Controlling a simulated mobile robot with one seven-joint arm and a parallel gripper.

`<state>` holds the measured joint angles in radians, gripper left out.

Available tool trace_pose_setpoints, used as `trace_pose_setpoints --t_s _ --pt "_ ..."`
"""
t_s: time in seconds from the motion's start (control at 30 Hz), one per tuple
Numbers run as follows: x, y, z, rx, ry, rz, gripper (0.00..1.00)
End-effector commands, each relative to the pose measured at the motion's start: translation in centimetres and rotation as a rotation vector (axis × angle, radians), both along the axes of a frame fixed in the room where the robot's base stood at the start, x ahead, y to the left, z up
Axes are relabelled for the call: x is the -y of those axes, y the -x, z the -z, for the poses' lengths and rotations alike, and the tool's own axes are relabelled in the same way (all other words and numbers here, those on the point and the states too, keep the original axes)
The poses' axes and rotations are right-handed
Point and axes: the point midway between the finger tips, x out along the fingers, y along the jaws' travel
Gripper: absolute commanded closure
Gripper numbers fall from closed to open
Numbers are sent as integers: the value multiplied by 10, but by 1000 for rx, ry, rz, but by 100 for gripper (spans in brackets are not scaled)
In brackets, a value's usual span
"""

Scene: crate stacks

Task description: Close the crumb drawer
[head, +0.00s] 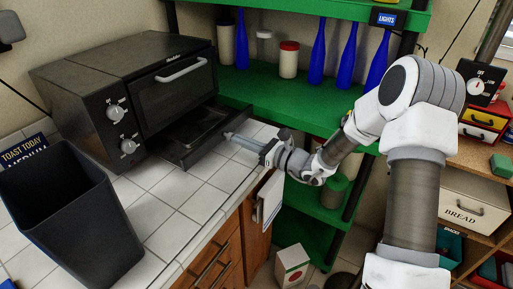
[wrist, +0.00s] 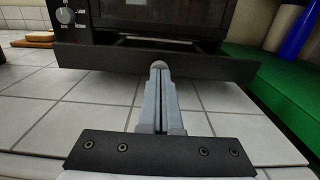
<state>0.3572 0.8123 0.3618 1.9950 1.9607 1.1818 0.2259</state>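The crumb drawer (head: 197,144) is a dark, shallow tray pulled out from the bottom of the black toaster oven (head: 165,85). In the wrist view its long front panel (wrist: 215,66) spans most of the picture below the oven. My gripper (head: 229,136) is low over the tiled counter, in front of the drawer's front panel. In the wrist view its fingers (wrist: 160,68) are together and point at the middle of the panel, with nothing seen between them. The tips overlap the panel's upper part in that view; I cannot tell whether they touch it.
A black bin (head: 60,215) stands on the white tiled counter (head: 190,190) at the left. Green shelves (head: 290,105) with blue bottles (head: 347,55) and a red-lidded jar (head: 289,62) stand behind, right of the oven. Tiles before the drawer are clear.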

Motion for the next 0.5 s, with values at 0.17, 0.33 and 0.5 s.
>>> trace_pose_setpoints --t_s 0.17,0.33,0.5 --pt "-42 -26 2 3 -1 -5 100" --pt "-75 -48 2 2 -3 -3 100" --pt "-100 -65 2 1 0 -2 100"
